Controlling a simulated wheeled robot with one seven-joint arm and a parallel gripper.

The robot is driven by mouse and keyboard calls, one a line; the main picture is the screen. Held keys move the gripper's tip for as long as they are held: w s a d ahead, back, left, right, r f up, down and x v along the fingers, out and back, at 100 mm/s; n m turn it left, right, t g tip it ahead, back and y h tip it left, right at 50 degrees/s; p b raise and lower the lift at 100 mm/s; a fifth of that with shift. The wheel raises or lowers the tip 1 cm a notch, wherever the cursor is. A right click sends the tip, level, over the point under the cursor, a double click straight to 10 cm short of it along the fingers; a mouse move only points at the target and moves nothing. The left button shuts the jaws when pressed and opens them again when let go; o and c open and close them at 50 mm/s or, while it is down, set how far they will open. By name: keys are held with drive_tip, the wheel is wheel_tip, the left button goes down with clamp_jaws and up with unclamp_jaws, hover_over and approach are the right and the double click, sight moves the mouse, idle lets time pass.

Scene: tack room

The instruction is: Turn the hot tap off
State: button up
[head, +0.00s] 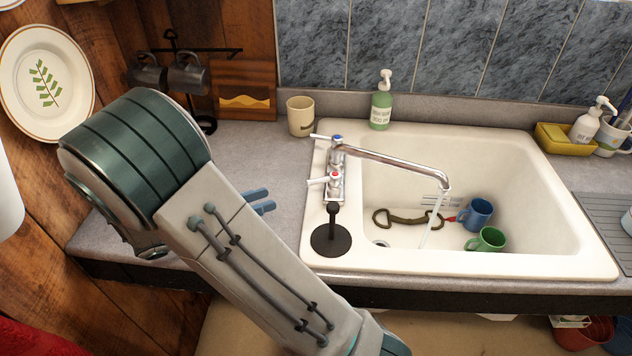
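A chrome mixer tap (395,161) stands on the left ledge of the white sink, its spout reaching right over the basin. Water (433,229) runs from the spout. The hot handle (333,181), with a red mark, is the nearer one, and its lever points left. The cold handle (336,140), with a blue mark, is behind it, its lever also pointing left. Two blue prongs that look like the fingertips of my gripper (264,200) show past my arm, left of the hot handle and apart from it. The rest of the gripper is hidden behind my arm.
A black disc with an upright stem (331,240) sits on the ledge just in front of the hot handle. A beige cup (300,116) and green soap bottle (381,108) stand behind. Blue (478,213) and green (486,240) mugs lie in the sink (560,225).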

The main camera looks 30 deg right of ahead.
sight(317, 180)
drive_tip(key=shift+w, duration=0.15)
drive_tip(key=shift+d, duration=0.3)
drive_tip(key=d, duration=0.4)
drive_tip(key=d+p, duration=0.1)
drive_tip(key=d, duration=0.8)
drive_tip(key=shift+s+p, duration=0.25)
drive_tip(key=shift+p, duration=0.15)
drive_tip(key=shift+a, duration=0.1)
clamp_jaws()
